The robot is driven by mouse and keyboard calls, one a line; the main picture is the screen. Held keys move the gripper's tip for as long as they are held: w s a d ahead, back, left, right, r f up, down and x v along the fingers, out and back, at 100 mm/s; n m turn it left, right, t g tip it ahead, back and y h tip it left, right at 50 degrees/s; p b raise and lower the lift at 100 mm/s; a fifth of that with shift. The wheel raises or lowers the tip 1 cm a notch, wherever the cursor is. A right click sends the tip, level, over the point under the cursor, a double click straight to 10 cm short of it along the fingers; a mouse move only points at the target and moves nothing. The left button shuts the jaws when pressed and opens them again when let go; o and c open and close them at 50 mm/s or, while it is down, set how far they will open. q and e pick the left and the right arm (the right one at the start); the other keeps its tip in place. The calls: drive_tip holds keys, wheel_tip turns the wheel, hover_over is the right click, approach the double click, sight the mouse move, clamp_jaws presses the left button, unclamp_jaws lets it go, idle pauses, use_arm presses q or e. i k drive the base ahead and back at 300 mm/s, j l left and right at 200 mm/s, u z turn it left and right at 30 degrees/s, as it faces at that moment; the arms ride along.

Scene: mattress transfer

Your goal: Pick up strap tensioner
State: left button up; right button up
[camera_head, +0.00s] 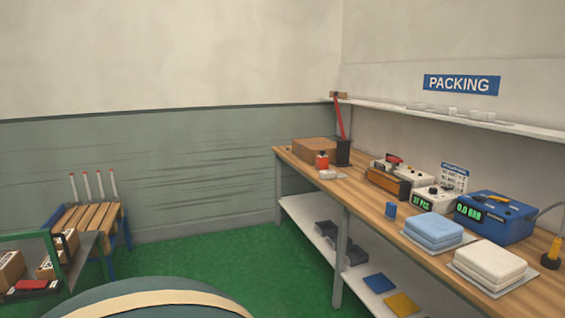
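I cannot tell for sure which thing is the strap tensioner. A long red handle (339,117) stands upright, leaning slightly, in a black holder (343,152) at the far end of the workbench. A small red-topped tool (393,160) lies by the wooden box and grey device in the middle of the bench. A red and black item (32,285) lies on the cart at lower left. All are too small to make out in detail. Neither of my grippers shows in this view.
The wooden workbench (372,194) runs along the right wall, with a blue device (496,217), folded blue (436,230) and white (490,262) pads on it. A slatted stand (88,218) and a cart with cartons (10,268) are at left.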

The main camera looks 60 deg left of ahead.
sight(323, 161)
drive_tip(key=u, duration=1.75)
drive_tip(key=i+j+u, duration=0.3)
drive_tip(key=i, duration=0.7)
drive_tip(key=i+u, duration=0.3)
drive_tip(key=i, duration=0.65)
drive_tip(key=i+z, duration=0.1)
drive_tip(key=i, duration=0.45)
drive_tip(key=i+j+z, duration=0.1)
drive_tip(key=i, duration=0.4)
drive_tip(key=i+j+z, duration=0.1)
drive_tip(key=i, duration=0.45)
drive_tip(key=i+j+z, duration=0.1)
drive_tip(key=i+z, duration=0.3)
drive_tip(key=i+j+z, duration=0.2)
drive_tip(key=z, duration=0.2)
drive_tip(key=i+j+z, duration=0.25)
drive_tip(key=z, duration=0.15)
drive_tip(key=i+j+z, duration=0.2)
drive_tip(key=j+z, duration=0.2)
drive_tip(key=i+j+z, duration=0.15)
drive_tip(key=j+z, duration=0.65)
drive_tip(key=j, duration=0.15)
drive_tip(key=j+z, duration=0.4)
drive_tip(key=j, duration=0.15)
drive_tip(key=i, duration=0.05)
